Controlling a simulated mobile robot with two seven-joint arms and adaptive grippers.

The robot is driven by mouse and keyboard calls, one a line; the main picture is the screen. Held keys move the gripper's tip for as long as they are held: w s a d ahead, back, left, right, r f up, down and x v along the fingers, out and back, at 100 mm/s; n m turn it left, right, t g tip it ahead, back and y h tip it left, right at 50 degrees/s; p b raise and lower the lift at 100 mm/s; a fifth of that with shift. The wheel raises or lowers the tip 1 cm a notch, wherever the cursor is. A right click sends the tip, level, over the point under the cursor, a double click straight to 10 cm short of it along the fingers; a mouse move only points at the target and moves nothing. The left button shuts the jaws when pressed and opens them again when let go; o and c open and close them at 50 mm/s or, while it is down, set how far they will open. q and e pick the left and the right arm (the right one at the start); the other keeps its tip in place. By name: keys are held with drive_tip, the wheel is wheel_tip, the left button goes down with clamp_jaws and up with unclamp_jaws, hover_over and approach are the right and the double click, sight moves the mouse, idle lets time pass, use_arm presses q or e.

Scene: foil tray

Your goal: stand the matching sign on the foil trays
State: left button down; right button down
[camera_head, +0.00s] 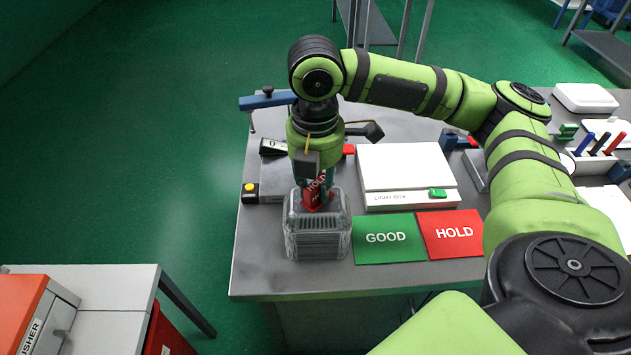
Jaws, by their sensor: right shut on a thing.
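My right gripper (317,180) points down over the stack of foil trays (318,245) in the head view. It is shut on a red sign (318,190) that reads HOLD. The sign is at the top of the clear-sided tray stack; I cannot tell whether it touches it. The stack stands near the table's front left. Flat on the table to its right lie a green GOOD mat (388,253) and a red HOLD mat (452,248). The fingertips are partly hidden by the wrist and the sign. My left gripper is not in view.
A white box (404,166) with a green piece (437,193) on it stands behind the mats. A yellow button box (250,192) sits at the table's left edge. Pens (600,143) stand in a holder at right. An orange-fronted machine (22,315) is at lower left.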

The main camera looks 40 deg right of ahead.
drive_tip(key=shift+f, duration=0.1)
drive_tip(key=c, duration=1)
unclamp_jaws()
drive_tip(key=shift+r, duration=0.3)
wheel_tip(320, 180, up, 12)
drive_tip(key=shift+f+p, duration=0.15)
drive_tip(key=shift+p, duration=0.65)
drive_tip(key=shift+w, duration=0.1)
